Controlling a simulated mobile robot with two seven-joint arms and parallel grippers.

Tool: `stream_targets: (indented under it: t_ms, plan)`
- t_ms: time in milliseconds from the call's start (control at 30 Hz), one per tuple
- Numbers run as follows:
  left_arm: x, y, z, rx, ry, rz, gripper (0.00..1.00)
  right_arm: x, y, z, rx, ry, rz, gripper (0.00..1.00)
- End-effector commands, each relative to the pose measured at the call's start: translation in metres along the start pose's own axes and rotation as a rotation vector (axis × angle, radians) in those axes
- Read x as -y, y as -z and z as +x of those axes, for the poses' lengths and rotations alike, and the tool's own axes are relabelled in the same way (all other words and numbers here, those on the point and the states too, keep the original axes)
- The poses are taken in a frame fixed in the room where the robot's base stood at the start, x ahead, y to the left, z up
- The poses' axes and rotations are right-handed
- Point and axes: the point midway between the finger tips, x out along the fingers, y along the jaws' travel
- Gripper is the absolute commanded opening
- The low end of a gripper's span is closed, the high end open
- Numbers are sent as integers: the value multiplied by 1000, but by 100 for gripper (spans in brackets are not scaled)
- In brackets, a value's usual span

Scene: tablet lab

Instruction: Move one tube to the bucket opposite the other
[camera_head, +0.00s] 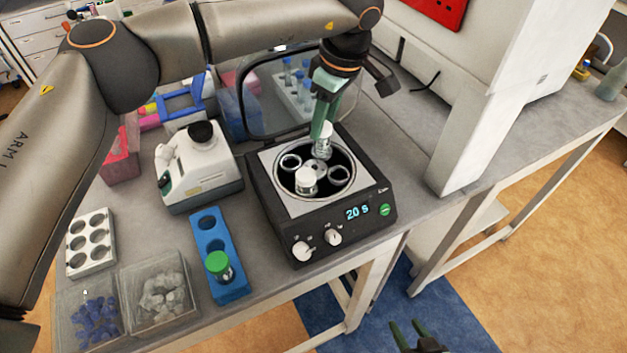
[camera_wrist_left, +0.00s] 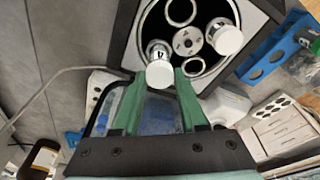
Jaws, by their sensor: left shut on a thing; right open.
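The centrifuge (camera_head: 345,215) stands open, with a round rotor that has ring-shaped buckets. One white-capped tube (camera_head: 306,181) sits in the front bucket; it also shows in the wrist view (camera_wrist_left: 227,40). My left gripper (camera_head: 322,132) is shut on the other white-capped tube (camera_head: 324,146), held upright at the rear bucket, across the hub from the first tube. In the wrist view this held tube (camera_wrist_left: 158,58) is between the green fingers. I cannot tell whether its lower end is inside the bucket. The two side buckets (camera_head: 290,163) and (camera_head: 340,175) are empty. My right gripper (camera_head: 415,335) is open and empty, low in front of the table.
The centrifuge's raised lid (camera_head: 262,100) stands behind the rotor. A blue rack (camera_head: 210,240) with a green-capped tube (camera_head: 218,265) is left of the centrifuge. A white device (camera_head: 200,175), a white rack (camera_head: 90,243) and clear bins (camera_head: 160,290) stand further left.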

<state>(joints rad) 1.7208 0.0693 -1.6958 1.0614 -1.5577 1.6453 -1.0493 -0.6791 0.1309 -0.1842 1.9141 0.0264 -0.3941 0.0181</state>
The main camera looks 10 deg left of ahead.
Motion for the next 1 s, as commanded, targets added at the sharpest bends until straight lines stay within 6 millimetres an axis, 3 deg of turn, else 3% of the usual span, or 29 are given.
stream_targets:
  t_ms: [1000]
  plan:
    - [0,-5,24,0,0,0,6,-1,-11,10,0,0,0,50]
